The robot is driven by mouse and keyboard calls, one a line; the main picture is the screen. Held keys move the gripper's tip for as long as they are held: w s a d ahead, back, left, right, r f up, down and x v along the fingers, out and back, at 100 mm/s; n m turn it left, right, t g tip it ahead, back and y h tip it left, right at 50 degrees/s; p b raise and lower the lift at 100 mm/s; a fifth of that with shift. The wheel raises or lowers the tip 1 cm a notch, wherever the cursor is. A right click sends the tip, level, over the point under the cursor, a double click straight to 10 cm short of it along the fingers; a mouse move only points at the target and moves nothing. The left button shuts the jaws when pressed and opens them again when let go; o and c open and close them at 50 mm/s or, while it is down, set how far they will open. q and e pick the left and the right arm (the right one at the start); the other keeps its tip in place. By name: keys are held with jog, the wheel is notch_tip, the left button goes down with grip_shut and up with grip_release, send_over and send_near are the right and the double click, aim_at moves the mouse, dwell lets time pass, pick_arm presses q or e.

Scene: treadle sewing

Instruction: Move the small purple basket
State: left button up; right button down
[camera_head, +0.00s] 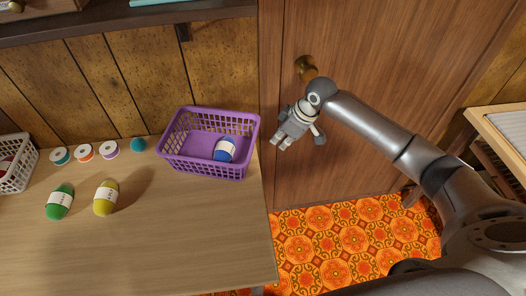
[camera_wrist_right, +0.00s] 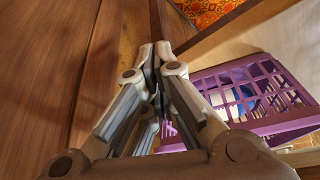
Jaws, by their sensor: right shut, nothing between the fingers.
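The small purple basket (camera_head: 180,145) stands upright at the right end of the wooden table, near the wall. A blue yarn ball (camera_head: 224,150) with a white band lies inside it. My right gripper (camera_head: 282,143) is just right of the basket, apart from it, in front of the wooden door. In the right wrist view its fingers (camera_wrist_right: 156,50) are shut with nothing between them, and the purple basket (camera_wrist_right: 205,90) shows to their right with the blue ball (camera_wrist_right: 243,98) seen through its grid. My left gripper is not in view.
The wooden table (camera_head: 150,240) also holds a green yarn ball (camera_head: 60,201), a yellow yarn ball (camera_head: 105,198), several small spools and a white basket (camera_head: 18,165) at the left edge. A brass door knob (camera_head: 305,65) is above my right gripper. The table's front is clear.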

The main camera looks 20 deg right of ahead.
jog(key=s+r+n+g, duration=0.1)
jog(key=s+r+n, duration=0.2)
jog(key=s+r, duration=0.35)
jog(key=shift+g, duration=0.3)
jog(key=w+a+f, duration=0.1)
jog(key=a+f, duration=0.1)
jog(key=w+a+f, duration=0.3)
jog(key=a+f, duration=0.1)
jog(key=f, duration=0.1)
jog(key=shift+w+a+p, duration=0.3)
jog(key=shift+a, duration=0.05)
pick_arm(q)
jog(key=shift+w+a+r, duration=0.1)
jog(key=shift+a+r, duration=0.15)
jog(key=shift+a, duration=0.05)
